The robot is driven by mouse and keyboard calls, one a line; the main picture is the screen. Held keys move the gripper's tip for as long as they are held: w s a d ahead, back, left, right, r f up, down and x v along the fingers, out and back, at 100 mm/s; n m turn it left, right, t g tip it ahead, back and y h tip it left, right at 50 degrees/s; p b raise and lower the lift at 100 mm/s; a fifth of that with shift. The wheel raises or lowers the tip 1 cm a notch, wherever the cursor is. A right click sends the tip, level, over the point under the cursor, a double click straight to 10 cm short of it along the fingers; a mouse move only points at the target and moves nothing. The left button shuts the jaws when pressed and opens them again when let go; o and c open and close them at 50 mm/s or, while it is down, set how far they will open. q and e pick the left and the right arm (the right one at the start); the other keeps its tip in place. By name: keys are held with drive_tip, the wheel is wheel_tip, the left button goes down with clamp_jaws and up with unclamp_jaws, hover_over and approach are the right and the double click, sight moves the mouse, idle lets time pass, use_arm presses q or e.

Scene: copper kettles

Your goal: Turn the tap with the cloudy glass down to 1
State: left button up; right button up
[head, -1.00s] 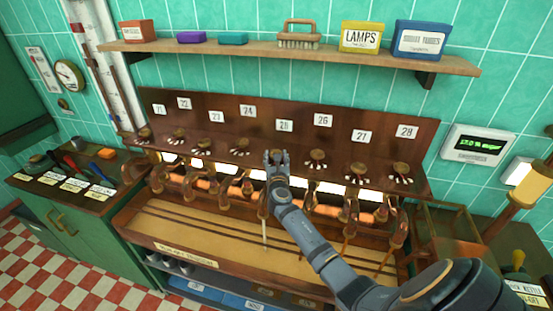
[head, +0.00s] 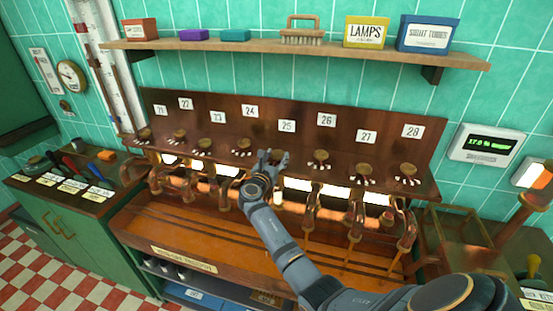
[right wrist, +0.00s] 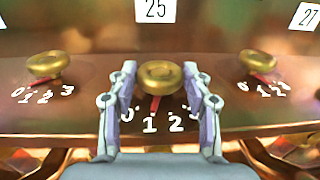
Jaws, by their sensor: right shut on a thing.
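My right gripper (head: 270,157) is at the knob under plate 25 (head: 287,126) and hides most of that knob in the head view. In the right wrist view its two fingers stand on either side of the round brass knob (right wrist: 160,77), shut on it. The knob's red pointer (right wrist: 155,103) points down, toward the numeral 1 (right wrist: 149,124). Numerals 0 and 2 show beside it; a finger partly covers the numeral farther right. My arm covers the spout below. I cannot tell which glass is cloudy. My left gripper is not in view.
Neighbouring knobs stand close on both sides, under plate 24 (head: 243,144) and plate 26 (head: 320,156). Copper spouts (head: 354,222) hang over the wooden drip tray (head: 190,240). A shelf (head: 240,48) with boxes and a brush runs above.

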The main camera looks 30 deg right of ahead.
drive_tip(key=o, duration=1.2)
drive_tip(key=shift+c, duration=0.2)
drive_tip(key=v, duration=0.7)
drive_tip(key=shift+s+a+r, duration=0.1)
drive_tip(key=shift+s+a, duration=0.1)
drive_tip(key=shift+a, duration=0.1)
drive_tip(key=shift+w+d, duration=0.1)
